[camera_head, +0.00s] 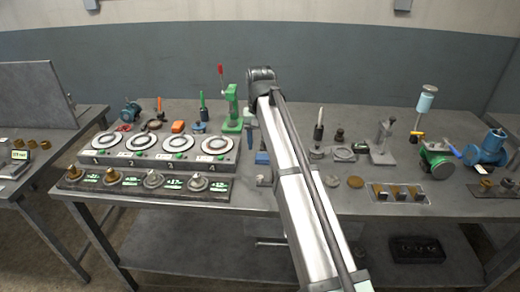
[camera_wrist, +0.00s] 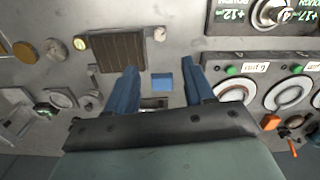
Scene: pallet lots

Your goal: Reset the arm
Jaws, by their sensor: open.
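My arm (camera_head: 300,200) reaches from the bottom of the head view up over the middle of the long grey table. In the wrist view my gripper (camera_wrist: 161,70) has two blue fingers set well apart, with nothing held between them. A small blue block (camera_wrist: 162,82) shows in the gap between the fingers, touching neither in this view; its height relative to them is unclear. In the head view the gripper is largely hidden by the arm. A blue patch (camera_head: 262,157) shows at the arm's left edge; I cannot tell whether it is finger or block.
Left of the arm is a console with several round dials (camera_head: 160,150) and a strip of labelled knobs (camera_head: 145,185). A green press (camera_head: 232,110) with a red handle stands behind. Right are a grey stand (camera_head: 383,145), a green valve (camera_head: 437,160) and a blue pump (camera_head: 485,148). A brown ridged block (camera_wrist: 117,50) lies near the fingers.

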